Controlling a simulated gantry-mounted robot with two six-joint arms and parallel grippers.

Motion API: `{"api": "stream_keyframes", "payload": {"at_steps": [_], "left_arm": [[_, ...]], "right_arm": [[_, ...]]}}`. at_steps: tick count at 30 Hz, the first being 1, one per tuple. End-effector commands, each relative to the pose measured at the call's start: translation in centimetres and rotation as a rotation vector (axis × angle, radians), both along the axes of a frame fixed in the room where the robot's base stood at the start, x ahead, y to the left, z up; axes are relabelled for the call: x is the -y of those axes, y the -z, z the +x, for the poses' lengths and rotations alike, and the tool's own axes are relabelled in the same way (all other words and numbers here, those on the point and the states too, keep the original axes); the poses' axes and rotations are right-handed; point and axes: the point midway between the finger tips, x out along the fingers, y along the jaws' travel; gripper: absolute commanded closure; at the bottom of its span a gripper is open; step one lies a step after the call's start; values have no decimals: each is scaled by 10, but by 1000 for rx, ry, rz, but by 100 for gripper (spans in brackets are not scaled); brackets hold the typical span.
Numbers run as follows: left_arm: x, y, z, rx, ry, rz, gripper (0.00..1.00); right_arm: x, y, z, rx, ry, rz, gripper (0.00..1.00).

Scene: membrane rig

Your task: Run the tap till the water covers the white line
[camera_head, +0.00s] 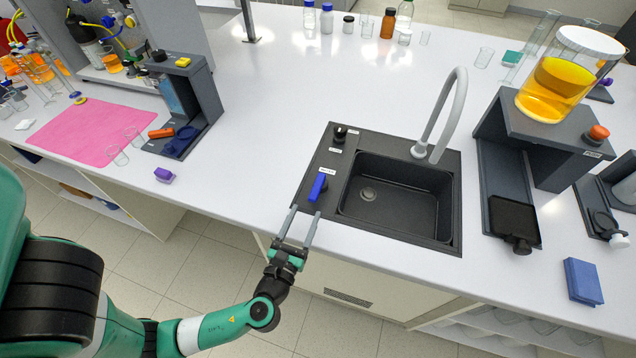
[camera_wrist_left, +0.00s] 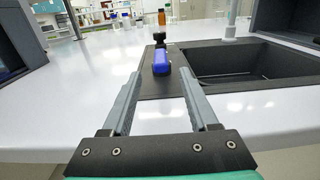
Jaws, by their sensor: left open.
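The black sink (camera_head: 400,190) is set into the white bench. Its basin shows a bare floor and a round drain, with no water visible. A grey curved tap spout (camera_head: 447,115) rises behind the basin and no stream shows from it. A blue lever (camera_head: 317,187) stands on the sink's left ledge; it also shows in the left wrist view (camera_wrist_left: 161,62). My left gripper (camera_head: 306,211) is open and empty, its fingers pointing at the lever from the front, just short of it. I cannot make out a white line. My right gripper is not in view.
A black knob (camera_head: 340,134) stands behind the lever on the same ledge. A grey stand with a cylinder of yellow liquid (camera_head: 553,88) is right of the sink. A blue block (camera_head: 582,281) lies at front right.

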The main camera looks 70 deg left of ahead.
Motion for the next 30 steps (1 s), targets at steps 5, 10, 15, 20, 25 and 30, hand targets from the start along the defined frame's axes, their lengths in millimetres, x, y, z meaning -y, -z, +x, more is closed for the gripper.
{"api": "stream_keyframes", "payload": {"at_steps": [5, 10, 15, 20, 25, 30], "left_arm": [[-16, -10, 14, 2, -14, -1, 40], [-47, 0, 40, 7, -18, -5, 40], [-71, 1, 63, 5, -13, -6, 40], [-83, 0, 74, 4, -10, -5, 40], [-84, 0, 76, 2, -9, -5, 40], [-84, 0, 76, 3, -9, -5, 49]], "right_arm": [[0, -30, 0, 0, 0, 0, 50], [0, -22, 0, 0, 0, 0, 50], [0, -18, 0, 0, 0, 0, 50], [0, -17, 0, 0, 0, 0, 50], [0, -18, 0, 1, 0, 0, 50], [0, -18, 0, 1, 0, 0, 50]]}}
